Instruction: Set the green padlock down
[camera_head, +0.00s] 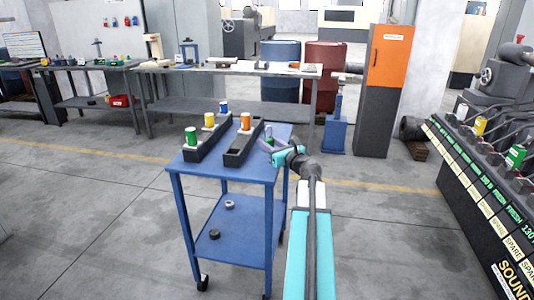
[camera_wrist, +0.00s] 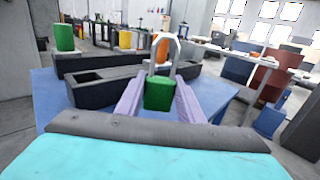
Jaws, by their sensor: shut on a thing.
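In the wrist view the green padlock (camera_wrist: 159,93) is between the two fingers of my gripper (camera_wrist: 159,97), its silver shackle pointing up. My gripper is shut on it and holds it near the right side of the blue cart top. In the head view my gripper (camera_head: 271,142) is at the right edge of the cart (camera_head: 256,172), beside the nearer end of the right black rack.

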